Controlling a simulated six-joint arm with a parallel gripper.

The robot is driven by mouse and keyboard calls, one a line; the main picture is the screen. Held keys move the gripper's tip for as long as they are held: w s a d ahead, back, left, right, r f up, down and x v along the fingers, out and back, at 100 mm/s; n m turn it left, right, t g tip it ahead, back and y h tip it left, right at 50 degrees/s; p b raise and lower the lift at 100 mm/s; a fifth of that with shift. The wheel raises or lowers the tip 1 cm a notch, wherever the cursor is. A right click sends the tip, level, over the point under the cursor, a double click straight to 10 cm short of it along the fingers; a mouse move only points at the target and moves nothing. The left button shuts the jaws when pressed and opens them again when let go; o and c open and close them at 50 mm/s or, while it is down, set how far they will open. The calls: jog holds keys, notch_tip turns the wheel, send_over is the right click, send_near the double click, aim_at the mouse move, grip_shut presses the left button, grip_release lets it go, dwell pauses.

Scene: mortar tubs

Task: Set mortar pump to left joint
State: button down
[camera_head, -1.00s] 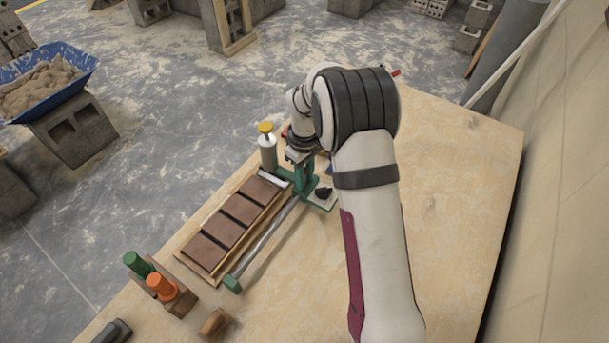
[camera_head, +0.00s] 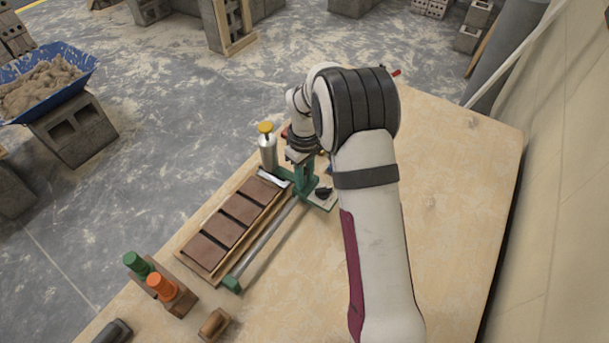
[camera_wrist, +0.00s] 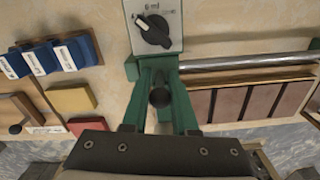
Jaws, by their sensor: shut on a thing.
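The mortar pump appears to be the green fixture with a pale dial plate (camera_head: 325,196) at the far end of a metal rail (camera_head: 262,240). In the wrist view the plate (camera_wrist: 158,18) reads about 6 ml and carries a black knob. My gripper (camera_head: 304,180) is down at the fixture. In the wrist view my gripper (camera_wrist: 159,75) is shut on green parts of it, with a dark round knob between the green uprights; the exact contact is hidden. A wooden tray of brown bricks (camera_head: 222,229) with dark joints lies alongside the rail, and its far end is partly hidden.
A silver bottle with a yellow cap (camera_head: 268,147) stands close to my gripper. Green (camera_head: 137,263) and orange (camera_head: 161,286) capped items stand near the front left. Blue (camera_wrist: 40,57) and yellow (camera_wrist: 70,101) blocks lie left in the wrist view. The table's right side is clear.

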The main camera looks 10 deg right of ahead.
jog(key=s+a, duration=0.6)
jog(key=shift+s+a, duration=0.2)
jog(key=shift+a, duration=0.1)
jog(key=c, duration=0.8)
grip_release()
jog(key=shift+r, duration=0.1)
notch_tip(320, 180, up, 16)
jog(key=shift+f, duration=0.15)
